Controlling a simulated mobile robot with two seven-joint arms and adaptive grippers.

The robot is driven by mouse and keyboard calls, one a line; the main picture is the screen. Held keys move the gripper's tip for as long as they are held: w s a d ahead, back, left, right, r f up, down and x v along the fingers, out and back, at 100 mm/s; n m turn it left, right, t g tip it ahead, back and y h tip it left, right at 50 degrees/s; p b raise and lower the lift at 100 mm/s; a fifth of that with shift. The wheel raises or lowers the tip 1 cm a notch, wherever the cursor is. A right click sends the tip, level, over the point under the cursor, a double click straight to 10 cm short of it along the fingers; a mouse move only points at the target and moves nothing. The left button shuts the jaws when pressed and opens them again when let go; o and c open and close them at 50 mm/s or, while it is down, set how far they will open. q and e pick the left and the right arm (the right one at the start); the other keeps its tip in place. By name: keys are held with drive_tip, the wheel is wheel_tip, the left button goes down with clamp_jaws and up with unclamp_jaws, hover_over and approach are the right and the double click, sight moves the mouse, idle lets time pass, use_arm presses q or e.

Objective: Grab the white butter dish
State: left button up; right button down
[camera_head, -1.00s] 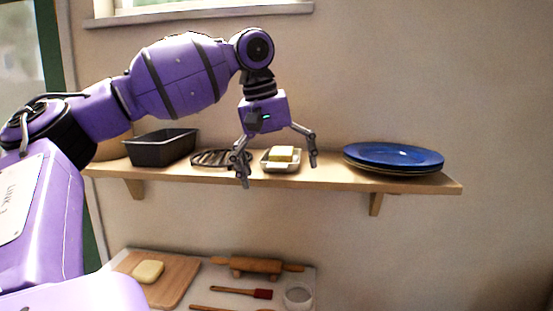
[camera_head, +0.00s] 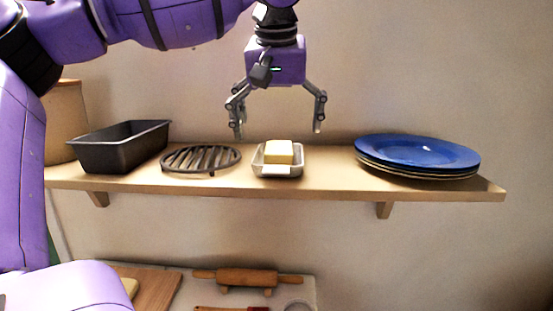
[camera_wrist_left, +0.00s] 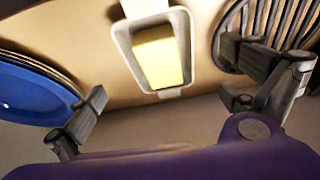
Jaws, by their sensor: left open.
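The white butter dish (camera_head: 278,171) stands on the wooden shelf with a yellow block of butter (camera_head: 279,152) in it. In the left wrist view the dish (camera_wrist_left: 122,38) shows at the top middle, with the butter (camera_wrist_left: 158,57) inside its rim. My left gripper (camera_head: 278,130) is open and empty, pointing down above the dish, with one finger to each side of it. In the left wrist view the fingers (camera_wrist_left: 172,88) are spread wide, apart from the dish. My right gripper is not in view.
On the shelf (camera_head: 330,182), a black trivet (camera_head: 201,158) and a dark loaf tin (camera_head: 122,147) stand left of the dish. A stack of blue plates (camera_head: 418,155) stands to the right, with bare shelf between. A rolling pin (camera_head: 247,277) lies on a lower surface.

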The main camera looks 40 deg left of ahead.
sight(279, 148)
use_arm(q)
drive_tip(key=x, duration=0.6)
drive_tip(key=shift+a+f, duration=0.1)
drive_tip(key=c, duration=1.5)
drive_tip(key=shift+o, duration=0.2)
